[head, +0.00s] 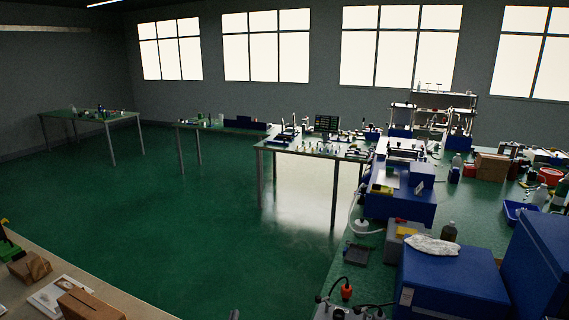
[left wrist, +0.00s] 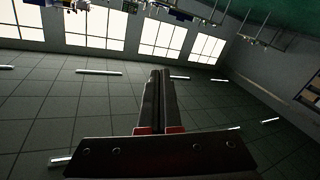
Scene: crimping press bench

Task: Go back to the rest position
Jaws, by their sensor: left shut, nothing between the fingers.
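My left gripper (left wrist: 161,75) is shut and empty in the left wrist view, its two dark fingers side by side. Behind it are the ceiling tiles and lamps, with the room upside down. In the head view only a small dark tip of the left gripper (head: 234,314) shows at the bottom edge, over the green floor and apart from the benches. My right gripper is in neither view.
A crowded green bench (head: 343,264) runs along the right, with blue boxes (head: 450,283) near me. A pale table (head: 120,295) with cardboard pieces is at the lower left. Other tables stand farther back. Open green floor (head: 150,210) lies between.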

